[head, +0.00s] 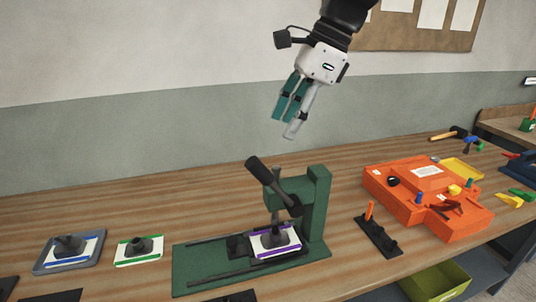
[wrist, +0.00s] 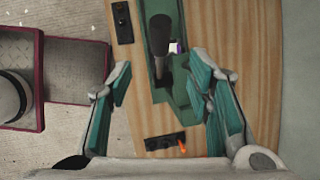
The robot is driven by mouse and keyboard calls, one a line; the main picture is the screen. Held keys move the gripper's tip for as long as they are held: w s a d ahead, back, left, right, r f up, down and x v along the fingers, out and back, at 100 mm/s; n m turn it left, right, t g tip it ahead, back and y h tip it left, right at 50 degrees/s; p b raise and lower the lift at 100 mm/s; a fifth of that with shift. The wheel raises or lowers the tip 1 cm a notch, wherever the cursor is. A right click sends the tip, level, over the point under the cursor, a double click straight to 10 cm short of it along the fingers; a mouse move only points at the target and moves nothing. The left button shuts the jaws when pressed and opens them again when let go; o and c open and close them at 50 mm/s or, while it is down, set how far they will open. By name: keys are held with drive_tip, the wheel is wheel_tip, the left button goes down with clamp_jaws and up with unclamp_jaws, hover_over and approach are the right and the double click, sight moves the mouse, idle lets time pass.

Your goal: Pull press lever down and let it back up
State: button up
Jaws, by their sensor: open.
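A green press (head: 318,205) stands on the wooden bench, with a flat base (head: 195,270) reaching left. Its dark lever (head: 270,180) slants up and to the left from the press head, with a thick black grip at its upper end. Under the head lies a white plate with a purple edge (head: 272,243). My gripper (head: 284,128) is open and empty, in the air above the press and apart from the lever. In the wrist view the lever's black grip (wrist: 161,35) shows beyond and between the open fingers (wrist: 160,90).
Two plates, blue-edged (head: 70,250) and green-edged (head: 138,250), lie at left. The bench behind the press is clear.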

sight(262, 172)
drive_tip(key=x, duration=1.3)
drive_tip(key=shift+a+f, duration=0.15)
drive_tip(key=shift+f, duration=0.2)
clamp_jaws()
